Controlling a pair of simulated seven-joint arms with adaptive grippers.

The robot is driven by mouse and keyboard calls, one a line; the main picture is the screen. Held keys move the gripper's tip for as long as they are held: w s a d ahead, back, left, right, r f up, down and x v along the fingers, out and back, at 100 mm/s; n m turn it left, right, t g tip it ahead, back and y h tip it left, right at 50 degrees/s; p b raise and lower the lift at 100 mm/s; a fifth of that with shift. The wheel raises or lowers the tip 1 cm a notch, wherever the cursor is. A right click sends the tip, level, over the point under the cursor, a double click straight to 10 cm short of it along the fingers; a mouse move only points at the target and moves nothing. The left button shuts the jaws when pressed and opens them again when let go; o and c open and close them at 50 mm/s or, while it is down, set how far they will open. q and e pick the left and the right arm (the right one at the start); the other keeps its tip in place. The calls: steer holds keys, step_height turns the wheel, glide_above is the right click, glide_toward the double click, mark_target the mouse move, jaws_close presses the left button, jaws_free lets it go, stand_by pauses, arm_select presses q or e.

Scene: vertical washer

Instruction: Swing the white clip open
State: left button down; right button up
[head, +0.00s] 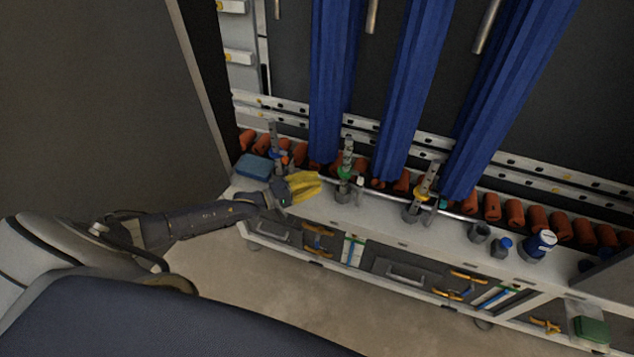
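My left gripper (305,187) reaches in from the left with its yellow fingers over the front of the white bench. The fingers look close together, but the gap between them is not clear. No object can be made out in them. A small white piece (360,182) shows just right of the fingers, beside a clamp with a green part (345,173). It may be the white clip, but it is too small to tell whether it is open or shut. The fingers appear apart from it. My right gripper is not in view.
Clamps with orange (284,158) and yellow (421,194) parts stand along the bench (385,224). Blue curtains (405,90) hang behind, above several orange rolls (515,213). A blue box (254,167) is at the left end and a blue-white can (538,246) at the right.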

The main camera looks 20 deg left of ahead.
arm_select(q)
steer(key=w+d, duration=0.6)
steer(key=d, duration=0.2)
steer(key=shift+d, duration=0.25)
steer(key=shift+s+d, duration=0.1)
steer(key=shift+d, duration=0.05)
